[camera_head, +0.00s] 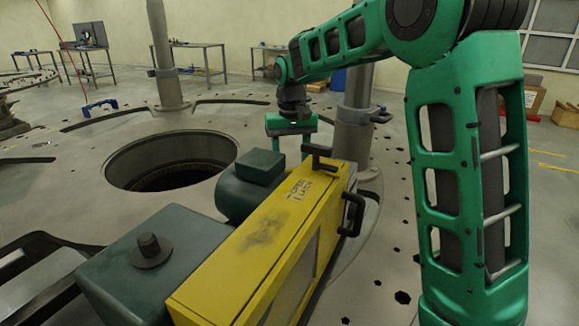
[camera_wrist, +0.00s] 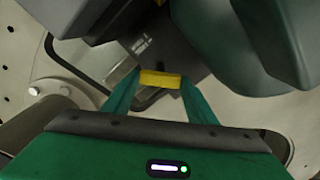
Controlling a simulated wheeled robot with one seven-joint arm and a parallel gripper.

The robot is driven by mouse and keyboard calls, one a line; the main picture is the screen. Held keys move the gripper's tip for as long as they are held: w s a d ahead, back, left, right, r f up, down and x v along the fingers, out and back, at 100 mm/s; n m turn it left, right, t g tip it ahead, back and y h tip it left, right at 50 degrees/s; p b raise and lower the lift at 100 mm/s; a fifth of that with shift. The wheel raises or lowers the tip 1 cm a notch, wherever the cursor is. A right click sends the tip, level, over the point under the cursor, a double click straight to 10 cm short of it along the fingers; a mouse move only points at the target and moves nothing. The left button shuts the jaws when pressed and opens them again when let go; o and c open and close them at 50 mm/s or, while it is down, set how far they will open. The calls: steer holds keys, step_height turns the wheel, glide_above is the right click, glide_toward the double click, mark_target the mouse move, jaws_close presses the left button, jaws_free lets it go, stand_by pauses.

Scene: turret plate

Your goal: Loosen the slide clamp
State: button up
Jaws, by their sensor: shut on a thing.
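My gripper (camera_head: 290,138) is at the far end of a yellow machine housing (camera_head: 262,250), low beside a round steel post. In the wrist view my gripper (camera_wrist: 160,84) has its green fingers closed on the two ends of a small yellow block (camera_wrist: 160,78). The block looks like the handle of the slide clamp, but the rest of the clamp cannot be made out. In the head view the block is hidden behind the machine and my gripper.
A dark green motor body (camera_head: 250,185) sits close left of the housing. Black handles (camera_head: 352,213) stick out at its right. A large round hole (camera_head: 172,160) opens in the floor plate. The steel post (camera_head: 355,125) stands just right of my gripper.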

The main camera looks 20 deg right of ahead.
steer(key=n, duration=0.5)
steer(key=shift+r, duration=0.1)
steer(key=shift+d+n, duration=0.1)
steer(key=shift+n, duration=2.3)
steer(key=shift+w, duration=0.1)
steer(key=o, duration=1.1)
steer(key=shift+d, duration=0.1)
steer(key=shift+c, duration=0.2)
step_height(320, 180, up, 11)
steer(key=shift+f, duration=0.2)
